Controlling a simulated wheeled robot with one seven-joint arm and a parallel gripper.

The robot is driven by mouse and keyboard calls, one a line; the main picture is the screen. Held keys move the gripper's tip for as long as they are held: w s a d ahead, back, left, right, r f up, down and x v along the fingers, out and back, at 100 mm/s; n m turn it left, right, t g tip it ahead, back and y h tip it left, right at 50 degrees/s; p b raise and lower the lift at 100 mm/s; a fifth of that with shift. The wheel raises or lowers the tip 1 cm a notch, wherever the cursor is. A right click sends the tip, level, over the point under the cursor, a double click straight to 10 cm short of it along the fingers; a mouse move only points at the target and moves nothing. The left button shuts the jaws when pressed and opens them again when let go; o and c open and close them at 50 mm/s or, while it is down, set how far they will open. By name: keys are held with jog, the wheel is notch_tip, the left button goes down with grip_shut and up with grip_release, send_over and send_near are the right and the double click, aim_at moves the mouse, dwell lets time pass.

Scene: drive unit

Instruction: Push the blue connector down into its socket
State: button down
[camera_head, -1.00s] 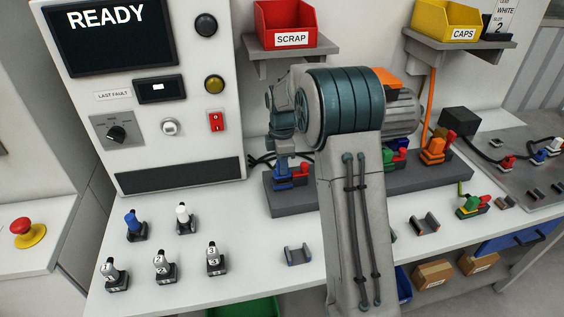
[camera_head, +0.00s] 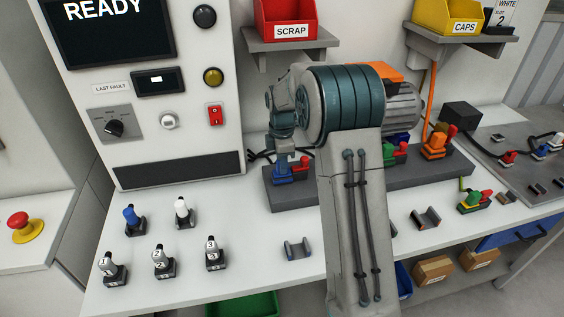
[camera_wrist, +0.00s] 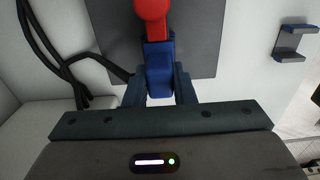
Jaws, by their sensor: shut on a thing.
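The blue connector (camera_wrist: 159,75) shows in the wrist view between the two fingers of my gripper (camera_wrist: 160,88), which is shut on it. A red part (camera_wrist: 153,12) stands directly beyond the connector. In the head view my gripper (camera_head: 284,163) points down at the left end of the dark grey block, over the blue connector (camera_head: 282,173). A red part (camera_head: 303,162) is just to its right. The socket under the connector is hidden, so I cannot tell how deep the connector sits.
The dark grey block (camera_head: 340,190) also carries green and orange connectors (camera_head: 433,146) to the right. Several small upright pieces stand on the white table at left. A grey bracket (camera_head: 297,249) lies in front. Black cables (camera_wrist: 55,55) run left of my gripper.

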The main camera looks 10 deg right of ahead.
jog(key=shift+f, duration=0.1)
jog(key=c, duration=1.1)
grip_release()
notch_tip(320, 180, up, 19)
jog(key=p, duration=0.4)
jog(key=s+f+m+t, duration=0.1)
jog(key=s+m, duration=0.5)
jog(key=s, duration=0.4)
jog(key=s+f+m+t, duration=0.1)
jog(key=s+m, duration=0.5)
jog(key=s, duration=0.5)
jog(key=s+f+m+t, duration=0.1)
jog(key=s+m, duration=0.5)
jog(key=s, duration=0.5)
jog(key=shift+s+a+f+t, duration=0.2)
jog(key=shift+a+t, duration=0.05)
jog(key=shift+t, duration=0.15)
